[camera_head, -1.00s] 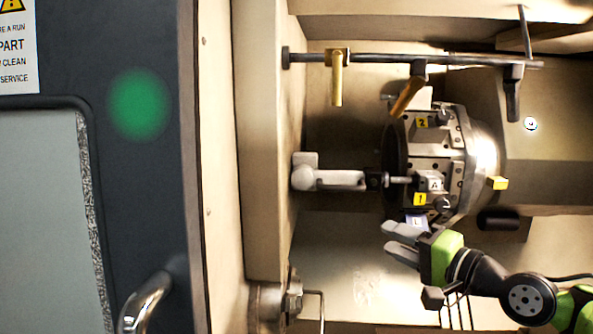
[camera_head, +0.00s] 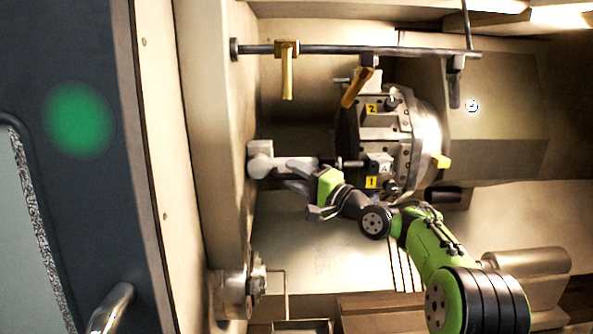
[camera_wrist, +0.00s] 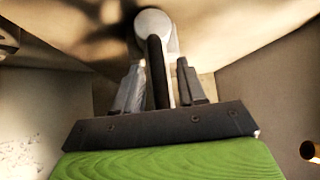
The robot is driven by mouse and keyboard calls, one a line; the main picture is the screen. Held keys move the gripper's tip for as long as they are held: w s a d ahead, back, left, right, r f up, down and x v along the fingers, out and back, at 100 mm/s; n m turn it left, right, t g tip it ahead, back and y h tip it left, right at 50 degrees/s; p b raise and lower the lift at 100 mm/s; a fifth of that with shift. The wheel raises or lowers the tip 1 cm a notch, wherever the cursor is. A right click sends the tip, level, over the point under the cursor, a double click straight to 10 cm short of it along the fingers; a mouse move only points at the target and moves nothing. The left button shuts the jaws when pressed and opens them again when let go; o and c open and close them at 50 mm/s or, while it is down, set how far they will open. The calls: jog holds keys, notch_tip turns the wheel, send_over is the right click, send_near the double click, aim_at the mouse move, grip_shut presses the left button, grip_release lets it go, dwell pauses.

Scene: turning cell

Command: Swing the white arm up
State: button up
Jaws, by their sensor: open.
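The white arm (camera_head: 262,158) is mounted on the left wall of the machine and lies about level, pointing right toward the chuck, with a dark block and thin tip at its far end. In the wrist view its round pale end (camera_wrist: 154,24) and dark shaded bar stand between my fingers. My gripper (camera_head: 291,178) is at the arm from below right; it also shows in the wrist view (camera_wrist: 159,70). The fingers are open, one on each side of the bar, with a gap visible at the left. My gripper partly hides the arm in the head view.
The round chuck (camera_head: 425,140) with numbered jaws is right of the arm. Above runs a grey rail (camera_head: 350,50) with hanging yellow nozzles (camera_head: 287,75). A dark door panel (camera_head: 70,220) is at far left. Open space lies below the arm.

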jog(key=shift+w, duration=0.1)
jog(key=shift+c, duration=0.2)
grip_shut()
jog(key=shift+r, duration=0.1)
